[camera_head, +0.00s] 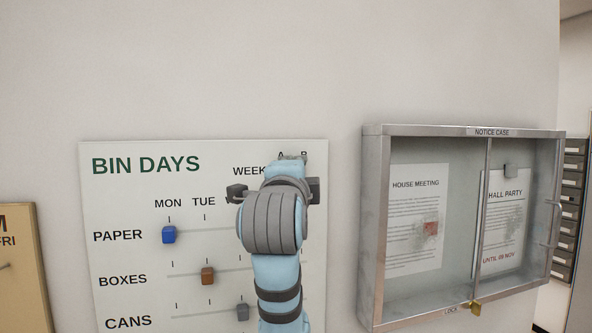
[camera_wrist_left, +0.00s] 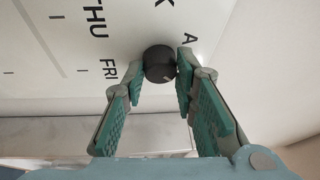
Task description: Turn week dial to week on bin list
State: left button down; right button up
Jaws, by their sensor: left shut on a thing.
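The bin list is the white BIN DAYS board (camera_head: 130,185) on the wall in the head view. The dial stands beside the word WEEK, under the letters A and B, at the board's top right. My left arm and gripper (camera_head: 290,159) cover it in the head view. In the left wrist view the dial is a dark round knob (camera_wrist_left: 159,62) with a small light mark, near the letter A. My left gripper (camera_wrist_left: 158,75) has its fingertips on both sides of the knob and is shut on it. My right gripper is not in view.
The board has sliders: a blue one (camera_head: 169,235) on PAPER, a brown one (camera_head: 208,276) on BOXES, a grey one (camera_head: 242,311) on CANS. A glazed notice case (camera_head: 372,230) with a brass lock (camera_head: 475,308) hangs to the right. A tan board (camera_head: 25,270) is at far left.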

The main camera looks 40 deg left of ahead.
pick_arm(q)
jog(key=shift+r, duration=0.15)
jog(key=c, duration=1.4)
grip_release()
jog(key=shift+c, duration=0.2)
jog(key=shift+o, duration=0.7)
jog(key=shift+a, duration=0.15)
jog(key=v, duration=1.2)
jog(key=shift+a, duration=0.15)
